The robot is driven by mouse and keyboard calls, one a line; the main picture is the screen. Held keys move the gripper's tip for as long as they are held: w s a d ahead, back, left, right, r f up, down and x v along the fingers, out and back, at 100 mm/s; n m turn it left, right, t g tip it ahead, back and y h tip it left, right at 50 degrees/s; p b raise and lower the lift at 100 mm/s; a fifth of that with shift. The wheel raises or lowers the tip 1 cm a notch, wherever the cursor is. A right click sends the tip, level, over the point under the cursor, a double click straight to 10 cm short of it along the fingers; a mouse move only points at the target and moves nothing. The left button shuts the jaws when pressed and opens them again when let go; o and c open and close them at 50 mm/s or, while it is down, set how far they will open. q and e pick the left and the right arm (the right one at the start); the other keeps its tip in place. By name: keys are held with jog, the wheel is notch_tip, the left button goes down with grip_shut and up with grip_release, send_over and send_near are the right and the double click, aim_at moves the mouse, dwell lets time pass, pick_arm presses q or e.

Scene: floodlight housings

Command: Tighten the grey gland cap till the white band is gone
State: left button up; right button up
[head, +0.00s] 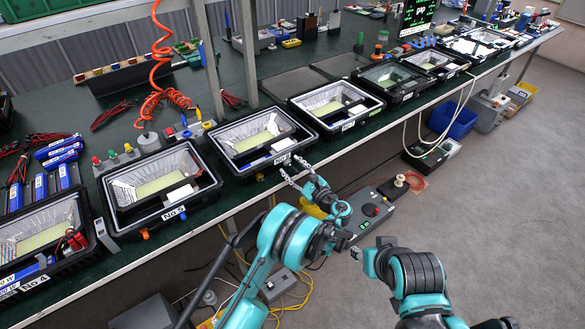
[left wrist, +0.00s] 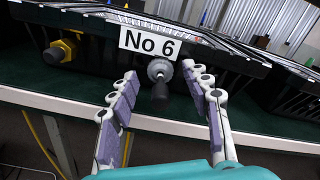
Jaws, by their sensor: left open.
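The No 6 floodlight housing (head: 243,160) stands at the bench's front edge, its No 6 label (left wrist: 150,38) on the front wall. Below the label, in the left wrist view, the grey gland cap (left wrist: 159,70) sticks out with a dark stub (left wrist: 160,91) at its end. I cannot make out a white band on it. My left gripper (head: 288,173) is open just in front of the housing. In the left wrist view its two fingers (left wrist: 160,88) stand either side of the cap, apart from it.
A yellow-brass fitting (left wrist: 62,50) sits left of the cap on the same wall. The No 5 housing (head: 125,218) is to the left, another housing (head: 338,128) to the right. A grey control box (head: 362,212) lies below the bench. Open floor lies right.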

pick_arm(q)
jog(key=v, duration=0.7)
dwell(0.3)
jog(key=shift+a+r, duration=0.2)
jog(key=shift+r, duration=0.05)
jog(key=s+a+r+n+g+h, duration=0.2)
jog(key=s+a+r+n+g, duration=0.25)
jog(key=a, duration=0.45)
jog(key=s+a+r+n+g+h, duration=0.2)
jog(key=s+a+r+n, duration=0.3)
jog(key=a+r, duration=0.4)
jog(key=s+a+n+h, duration=0.2)
jog(key=s+n, duration=0.5)
jog(key=s, duration=0.5)
jog(key=s+a+f+n+h, duration=0.1)
jog(key=s+a+n+h, duration=0.1)
jog(key=s+n+h, duration=0.2)
jog(key=s+n+g, duration=0.1)
jog(key=s+n, duration=0.2)
jog(key=s, duration=0.5)
jog(key=shift+f+h, duration=0.3)
